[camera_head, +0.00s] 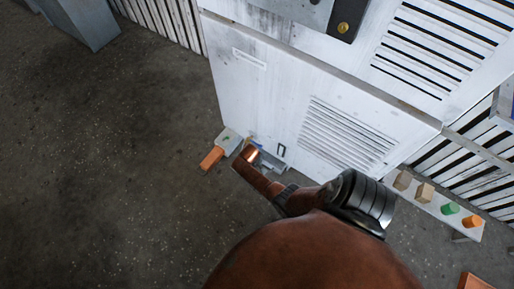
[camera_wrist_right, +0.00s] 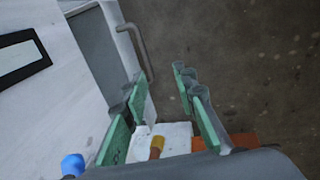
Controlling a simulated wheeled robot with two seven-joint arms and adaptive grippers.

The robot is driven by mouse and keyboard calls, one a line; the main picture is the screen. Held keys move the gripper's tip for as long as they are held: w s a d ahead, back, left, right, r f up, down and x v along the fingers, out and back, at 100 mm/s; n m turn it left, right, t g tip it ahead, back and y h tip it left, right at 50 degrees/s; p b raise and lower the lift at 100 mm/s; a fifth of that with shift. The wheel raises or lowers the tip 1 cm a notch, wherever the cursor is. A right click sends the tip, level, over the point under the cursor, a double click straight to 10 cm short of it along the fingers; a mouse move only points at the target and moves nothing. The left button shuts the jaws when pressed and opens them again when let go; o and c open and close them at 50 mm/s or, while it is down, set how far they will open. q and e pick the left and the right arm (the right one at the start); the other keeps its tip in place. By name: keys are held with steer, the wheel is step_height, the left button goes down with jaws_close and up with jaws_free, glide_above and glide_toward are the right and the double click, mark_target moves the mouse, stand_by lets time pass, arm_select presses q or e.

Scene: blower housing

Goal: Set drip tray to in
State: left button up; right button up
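The drip tray is a grey part low at the foot of the white housing (camera_head: 255,85), partly hidden by my right arm in the head view (camera_head: 270,163). In the right wrist view, its dark grey face (camera_wrist_right: 95,50) stands beside the white wall, with a bent grey bar handle (camera_wrist_right: 137,45). How far the tray sticks out is hard to tell. My right gripper (camera_wrist_right: 160,82) is open, with green finger pads apart and nothing between the tips. The handle lies just beyond the fingertips, toward the upper left. My left gripper is not in view.
A pale block (camera_head: 228,140) and an orange block (camera_head: 211,158) sit on the floor by the housing's corner. A shelf (camera_head: 430,203) with coloured pegs stands at right. A blue knob (camera_wrist_right: 72,165) shows in the wrist view.

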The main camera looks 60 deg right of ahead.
stand_by(0.4)
step_height(320, 180, up, 12)
steer(key=a, duration=0.2)
steer(key=shift+a, duration=0.2)
stand_by(0.3)
steer(key=shift+f, duration=0.1)
